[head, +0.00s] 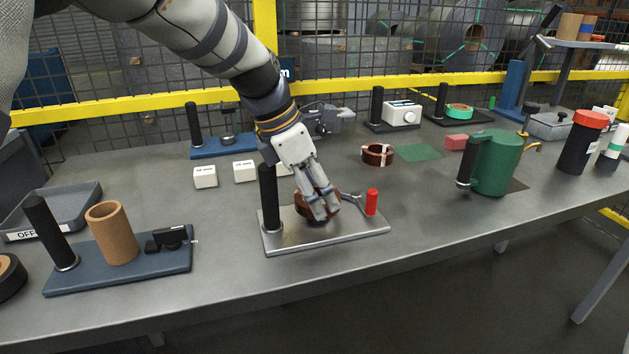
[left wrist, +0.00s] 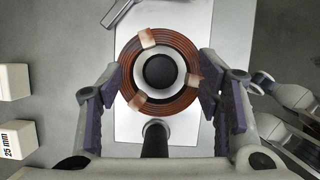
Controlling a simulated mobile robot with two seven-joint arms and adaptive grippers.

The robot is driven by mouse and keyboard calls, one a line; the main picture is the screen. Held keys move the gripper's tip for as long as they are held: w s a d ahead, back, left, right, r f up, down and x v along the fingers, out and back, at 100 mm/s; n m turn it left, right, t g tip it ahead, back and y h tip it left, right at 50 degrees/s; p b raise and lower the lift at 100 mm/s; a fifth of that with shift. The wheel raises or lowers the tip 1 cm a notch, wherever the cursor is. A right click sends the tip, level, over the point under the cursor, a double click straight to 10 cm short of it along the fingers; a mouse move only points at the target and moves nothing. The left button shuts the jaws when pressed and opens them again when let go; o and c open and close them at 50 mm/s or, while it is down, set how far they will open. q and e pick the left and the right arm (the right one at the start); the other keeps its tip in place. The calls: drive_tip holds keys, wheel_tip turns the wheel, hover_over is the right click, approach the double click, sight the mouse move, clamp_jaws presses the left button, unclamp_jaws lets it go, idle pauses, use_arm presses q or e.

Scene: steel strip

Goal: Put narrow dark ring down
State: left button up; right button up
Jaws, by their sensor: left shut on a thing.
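The narrow dark ring (head: 302,206) is a brown wound coil with copper-coloured straps. My left gripper (head: 321,209) is shut on it, low over the steel plate stand (head: 348,232) with a black post (head: 269,197). In the left wrist view the ring (left wrist: 127,75) lies between the fingers of the gripper (left wrist: 158,92). A dark round knob on a pale disc (left wrist: 159,71) shows through its middle. Whether the ring rests on the stand or hangs just above is unclear. The fingers hide part of it in the head view.
White boxes (head: 205,177) stand behind left. Another coil (head: 377,154) lies behind right, near a green mat (head: 418,153). A blue stand (head: 120,262) with a brown tube is at front left.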

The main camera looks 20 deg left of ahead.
use_arm(q)
drive_tip(key=o, duration=1.3)
drive_tip(key=v, duration=1.2)
